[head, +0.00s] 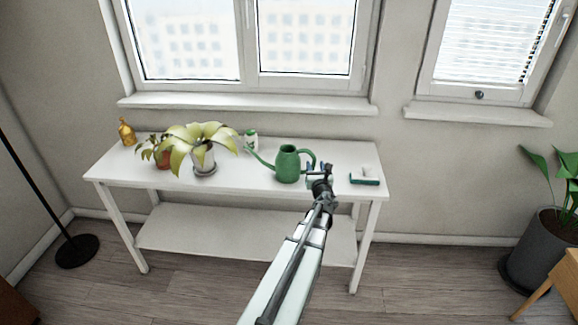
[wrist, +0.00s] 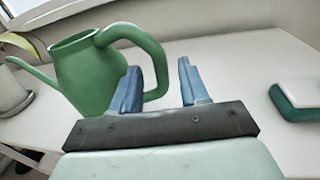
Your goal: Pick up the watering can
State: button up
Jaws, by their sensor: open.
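The green watering can (head: 288,165) stands upright on the white table (head: 240,184), its spout to the left and its handle to the right. It also shows in the wrist view (wrist: 85,75), with its handle (wrist: 155,62) just beyond my fingers. My gripper (head: 318,169) is at the right of the can, close to the handle. In the wrist view my gripper (wrist: 160,85) has its two blue fingers apart with nothing held between them. The left finger overlaps the handle in the picture; I cannot tell whether they touch.
A green and white brush or sponge (head: 365,177) lies right of my gripper. The window wall stands behind.

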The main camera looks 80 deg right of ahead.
aim_at(314, 163)
jog(key=d, duration=0.4)
jog(key=shift+w, duration=0.4)
jog(key=shift+a, duration=0.1)
jog(key=shift+c, duration=0.4)
grip_shut()
